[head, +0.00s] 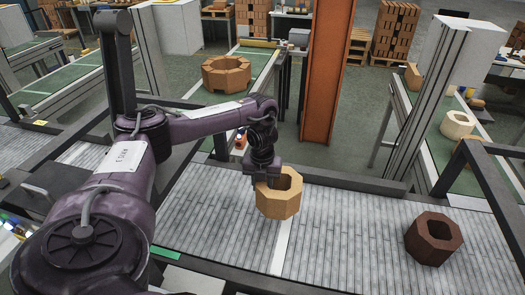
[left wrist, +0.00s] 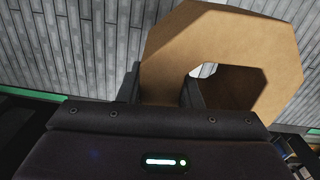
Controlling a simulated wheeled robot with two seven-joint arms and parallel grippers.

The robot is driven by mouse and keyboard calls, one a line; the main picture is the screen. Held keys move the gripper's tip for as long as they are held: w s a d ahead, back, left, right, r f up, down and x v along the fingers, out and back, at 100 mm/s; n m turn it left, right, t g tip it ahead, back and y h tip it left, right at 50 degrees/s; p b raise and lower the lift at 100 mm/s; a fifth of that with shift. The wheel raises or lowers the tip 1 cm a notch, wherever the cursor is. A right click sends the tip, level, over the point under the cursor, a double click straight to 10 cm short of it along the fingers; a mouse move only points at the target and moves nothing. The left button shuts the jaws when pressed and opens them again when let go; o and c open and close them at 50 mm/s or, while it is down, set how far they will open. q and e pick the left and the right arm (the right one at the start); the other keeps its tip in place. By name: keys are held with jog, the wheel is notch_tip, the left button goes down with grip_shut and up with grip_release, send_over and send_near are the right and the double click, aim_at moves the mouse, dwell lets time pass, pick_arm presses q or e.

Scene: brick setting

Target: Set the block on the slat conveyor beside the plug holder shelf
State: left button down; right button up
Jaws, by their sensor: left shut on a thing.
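My left gripper (head: 264,172) is shut on the wall of a tan octagonal block (head: 279,204) with a hole through it. The block is over the grey slat conveyor (head: 330,235); I cannot tell whether it touches the slats. In the left wrist view the tan block (left wrist: 225,45) fills the upper right, with the fingers (left wrist: 163,92) at its near wall. No thing in view is clearly the plug holder shelf. My right gripper is not in view.
A dark brown octagonal block (head: 434,240) sits on the conveyor at right, with free slats between it and the tan block. An orange post (head: 326,75) stands behind. A larger brown ring block (head: 226,76) and a pale block (head: 457,125) lie on green belts behind.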

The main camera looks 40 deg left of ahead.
pick_arm(q)
notch_tip(320, 180, down, 5)
jog(key=b, duration=0.3)
jog(key=shift+w+f+b, duration=0.1)
jog(key=shift+w+b, duration=0.05)
jog(key=shift+b, duration=0.15)
notch_tip(320, 180, down, 4)
jog(key=b, duration=0.3)
jog(key=shift+f+b, duration=0.1)
jog(key=shift+b, duration=0.25)
jog(key=c, duration=1.5)
grip_release()
jog(key=shift+s+f, duration=0.15)
jog(key=shift+s, duration=0.05)
jog(key=o, duration=0.5)
jog(key=shift+c, duration=0.2)
jog(key=shift+d, duration=0.1)
